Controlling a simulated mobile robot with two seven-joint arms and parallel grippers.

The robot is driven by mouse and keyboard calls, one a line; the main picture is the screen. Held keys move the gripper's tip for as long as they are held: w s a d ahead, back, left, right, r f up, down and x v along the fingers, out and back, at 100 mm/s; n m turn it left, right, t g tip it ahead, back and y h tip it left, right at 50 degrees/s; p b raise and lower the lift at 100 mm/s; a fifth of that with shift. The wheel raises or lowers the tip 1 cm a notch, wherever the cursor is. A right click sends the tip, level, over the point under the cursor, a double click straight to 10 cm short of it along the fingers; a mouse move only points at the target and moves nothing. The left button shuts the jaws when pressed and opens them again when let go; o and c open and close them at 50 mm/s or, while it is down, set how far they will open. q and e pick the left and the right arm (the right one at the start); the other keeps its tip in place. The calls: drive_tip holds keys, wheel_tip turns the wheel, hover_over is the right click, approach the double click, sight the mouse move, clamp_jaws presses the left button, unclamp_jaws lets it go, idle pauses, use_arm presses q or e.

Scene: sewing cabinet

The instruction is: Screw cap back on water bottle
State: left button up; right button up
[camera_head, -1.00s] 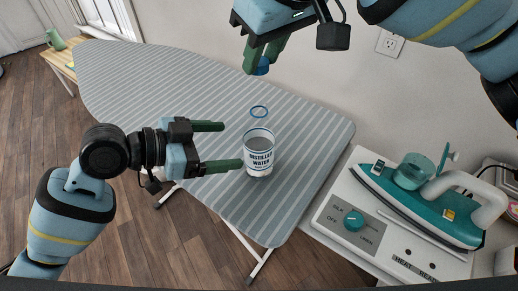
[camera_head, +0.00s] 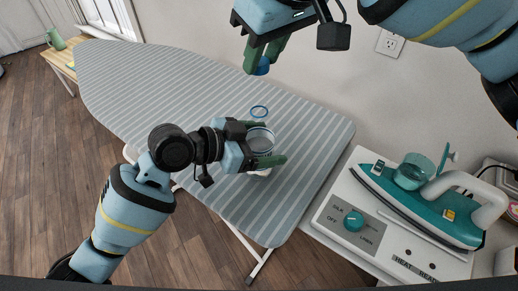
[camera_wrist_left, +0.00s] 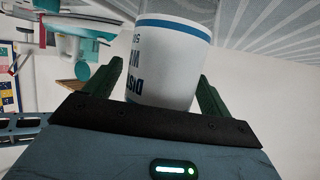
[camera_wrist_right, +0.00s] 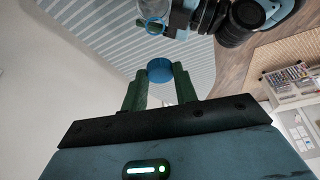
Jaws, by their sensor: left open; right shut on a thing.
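The clear water bottle (camera_head: 260,141) stands on the ironing board, its white and blue label filling the left wrist view (camera_wrist_left: 165,60). My left gripper (camera_head: 268,143) is open around the bottle, one green finger on each side; the arm partly hides it in the head view. My right gripper (camera_head: 266,62) is shut on the blue cap (camera_head: 262,66), above the board's far edge. The cap also shows between the fingertips in the right wrist view (camera_wrist_right: 160,70).
The striped ironing board (camera_head: 170,95) is mostly bare to the left. A teal iron (camera_head: 420,205) rests on a white stand with a dial (camera_head: 353,220) at the right. A wall with an outlet (camera_head: 390,43) is behind. A green pitcher (camera_head: 55,39) stands far left.

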use_arm(q)
drive_tip(key=c, duration=1.4)
drive_tip(key=shift+c, duration=0.2)
use_arm(e)
hover_over(264, 108)
drive_tip(key=shift+f, duration=2.55)
drive_tip(key=shift+f, duration=0.85)
drive_tip(key=shift+f, duration=0.55)
